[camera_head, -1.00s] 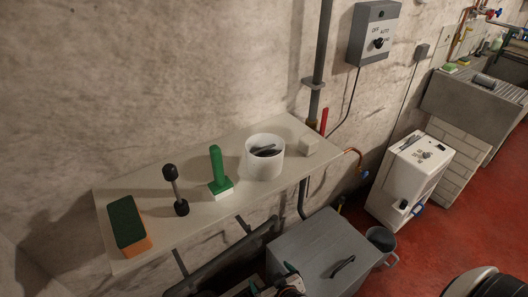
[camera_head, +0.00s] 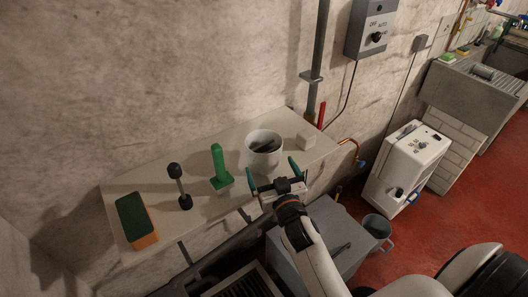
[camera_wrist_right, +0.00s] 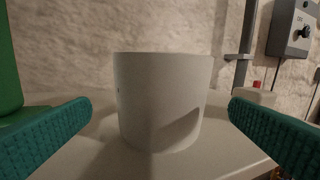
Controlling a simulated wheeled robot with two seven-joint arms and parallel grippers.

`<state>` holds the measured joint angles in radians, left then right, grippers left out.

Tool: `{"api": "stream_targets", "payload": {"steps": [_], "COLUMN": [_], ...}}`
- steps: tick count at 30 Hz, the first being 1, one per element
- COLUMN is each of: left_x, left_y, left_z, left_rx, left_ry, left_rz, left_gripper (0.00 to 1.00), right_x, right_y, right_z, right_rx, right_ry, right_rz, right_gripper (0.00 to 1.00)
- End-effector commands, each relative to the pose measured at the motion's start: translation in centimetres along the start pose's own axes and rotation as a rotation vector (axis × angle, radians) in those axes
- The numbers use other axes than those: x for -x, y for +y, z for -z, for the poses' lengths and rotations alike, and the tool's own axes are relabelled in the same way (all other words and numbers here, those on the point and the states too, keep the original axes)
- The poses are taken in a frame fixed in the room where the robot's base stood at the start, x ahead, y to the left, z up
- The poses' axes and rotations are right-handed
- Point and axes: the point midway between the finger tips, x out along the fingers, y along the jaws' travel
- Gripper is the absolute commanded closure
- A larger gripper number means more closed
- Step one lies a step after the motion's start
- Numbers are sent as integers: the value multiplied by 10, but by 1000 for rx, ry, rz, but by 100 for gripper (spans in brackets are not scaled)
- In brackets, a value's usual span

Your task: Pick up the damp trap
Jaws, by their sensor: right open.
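A white round tub (camera_head: 262,161) with dark contents stands upright on the pale shelf (camera_head: 210,208); it seems to be the damp trap. My right gripper (camera_head: 272,173) is open at the shelf's front side, its teal fingers pointing toward the tub. In the right wrist view the tub (camera_wrist_right: 163,105) fills the middle, between and beyond the two fingertips, with a gap on each side. I cannot tell how far in front of the fingertips it is. My left gripper is not in view.
Left of the tub stand a green-handled tool (camera_head: 220,168), a dark dumbbell-shaped object (camera_head: 180,187) and a green-and-orange sponge (camera_head: 136,221). A small pale block (camera_head: 306,141) sits to its right. The wall is close behind. A grey box (camera_head: 335,235) stands below.

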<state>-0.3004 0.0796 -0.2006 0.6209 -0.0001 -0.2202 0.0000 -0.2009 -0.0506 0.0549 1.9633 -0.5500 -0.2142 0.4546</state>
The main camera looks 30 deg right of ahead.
Motion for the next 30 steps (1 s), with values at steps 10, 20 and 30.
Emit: {"api": "stream_targets", "payload": {"steps": [10,20,30], "left_x": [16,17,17], "left_y": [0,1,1], "left_z": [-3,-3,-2], "left_rx": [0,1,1], "left_ry": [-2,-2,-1], "left_rz": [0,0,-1], "left_gripper": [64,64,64], "right_x": [-41,-55,-55], "right_y": [-3,-3,-3], "right_z": [0,3,2], "right_rx": [2,0,1], "right_ry": [0,2,-1], "right_rz": [0,0,-1], "right_gripper": [0,0,42]}}
